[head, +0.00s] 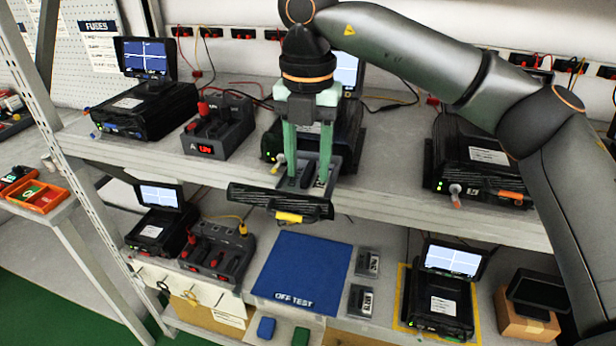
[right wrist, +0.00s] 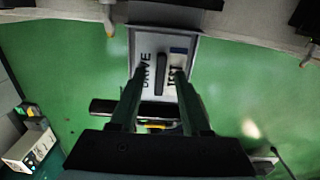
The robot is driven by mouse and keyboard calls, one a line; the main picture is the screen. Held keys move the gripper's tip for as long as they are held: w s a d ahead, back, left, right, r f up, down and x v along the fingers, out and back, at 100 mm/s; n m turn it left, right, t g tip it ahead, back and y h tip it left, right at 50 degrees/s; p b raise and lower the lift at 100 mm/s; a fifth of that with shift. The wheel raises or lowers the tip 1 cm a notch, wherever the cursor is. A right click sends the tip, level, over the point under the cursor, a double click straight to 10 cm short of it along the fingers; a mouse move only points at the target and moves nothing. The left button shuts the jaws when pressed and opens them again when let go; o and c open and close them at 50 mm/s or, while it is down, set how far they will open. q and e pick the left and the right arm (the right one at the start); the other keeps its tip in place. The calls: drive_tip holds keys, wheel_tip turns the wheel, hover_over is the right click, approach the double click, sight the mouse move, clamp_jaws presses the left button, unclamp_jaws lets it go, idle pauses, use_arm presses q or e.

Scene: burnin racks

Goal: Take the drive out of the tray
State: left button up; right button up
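The tray (head: 336,172) is pulled out from the black test unit (head: 348,128) in the middle of the upper shelf. Its black front (head: 258,198) with a yellow handle (head: 289,217) hangs past the shelf edge. The drive (right wrist: 147,88) lies in the tray; it is light grey with dark lettering and a raised black grip bar (right wrist: 160,76). My right gripper (head: 308,178) points down over the tray. Its green fingers stand apart, one each side of the bar, with gaps visible; contact cannot be seen. The fingers partly hide the drive. My left gripper is out of view.
Another unit (head: 478,165) stands right on the upper shelf; a meter box (head: 217,127) and a unit with a screen (head: 146,95) stand left. Below are a blue OFF TEST mat (head: 302,268), two loose drives (head: 361,300) beside it, and a unit (head: 440,300) on yellow-marked ground.

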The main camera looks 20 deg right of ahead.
clamp_jaws()
drive_tip(key=shift+r, duration=0.15)
idle(0.5)
drive_tip(key=shift+r, duration=0.2)
wheel_tip(320, 180, up, 2)
drive_tip(key=shift+r, duration=0.1)
drive_tip(key=s+a+r+p, duration=0.3)
drive_tip(key=s+a+r, duration=0.6)
drive_tip(key=r, duration=0.4)
drive_tip(key=shift+a+r, duration=0.35)
drive_tip(key=shift+a, duration=0.45)
